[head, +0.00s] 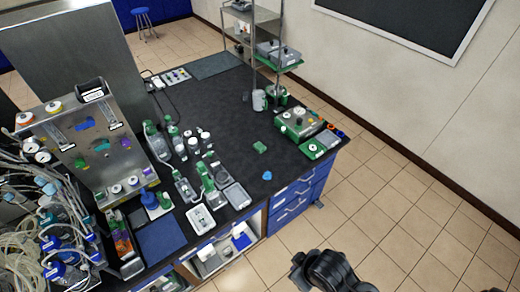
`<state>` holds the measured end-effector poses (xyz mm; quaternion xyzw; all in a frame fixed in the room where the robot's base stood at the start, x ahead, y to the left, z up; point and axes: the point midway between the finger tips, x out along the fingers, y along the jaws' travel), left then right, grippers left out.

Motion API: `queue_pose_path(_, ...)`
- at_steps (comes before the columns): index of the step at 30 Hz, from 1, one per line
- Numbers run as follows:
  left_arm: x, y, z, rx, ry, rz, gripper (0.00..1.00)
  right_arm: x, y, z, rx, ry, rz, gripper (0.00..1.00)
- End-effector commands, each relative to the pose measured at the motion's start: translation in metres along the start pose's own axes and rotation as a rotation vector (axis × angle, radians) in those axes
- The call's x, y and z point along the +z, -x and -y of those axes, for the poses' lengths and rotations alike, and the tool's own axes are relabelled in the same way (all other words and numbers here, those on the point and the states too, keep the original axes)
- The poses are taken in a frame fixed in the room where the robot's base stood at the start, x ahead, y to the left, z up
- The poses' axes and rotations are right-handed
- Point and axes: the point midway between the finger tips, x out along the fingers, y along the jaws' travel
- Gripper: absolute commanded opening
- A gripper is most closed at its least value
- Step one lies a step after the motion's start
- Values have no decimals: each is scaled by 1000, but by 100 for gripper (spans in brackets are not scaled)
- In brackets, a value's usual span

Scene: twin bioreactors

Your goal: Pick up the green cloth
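A small green piece (260,147), which looks like the folded green cloth, lies on the dark bench top (228,125) right of the middle of the bench. It is small in the picture, so its folds cannot be made out. Nothing touches it. A black jointed part of my own arm shows at the bottom edge, over the floor and well away from the bench. No gripper fingers can be made out in the head view.
A small blue object (267,175) lies near the cloth, close to the bench's front edge. A green-based instrument (300,124) stands to its right, a white mug (259,100) behind. Bottles and trays crowd the left. Blue drawers (298,197) are below; the floor in front is clear.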

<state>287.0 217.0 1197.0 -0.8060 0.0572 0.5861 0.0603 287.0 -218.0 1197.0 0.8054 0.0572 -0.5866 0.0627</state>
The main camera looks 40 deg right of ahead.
Motion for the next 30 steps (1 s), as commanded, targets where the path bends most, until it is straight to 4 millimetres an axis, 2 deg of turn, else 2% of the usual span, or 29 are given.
queue_pose_path(5,0,0,2,-5,-6,1,0,0,0,0,0,0,0,0)
queue_pose_path(24,0,0,1,-2,-3,1,96,0,0,0,0,0,0,0)
queue_pose_path(25,0,0,0,-1,-2,0,100,0,0,0,0,0,0,0)
queue_pose_path(30,0,0,-1,2,3,0,100,0,0,0,0,0,0,0)
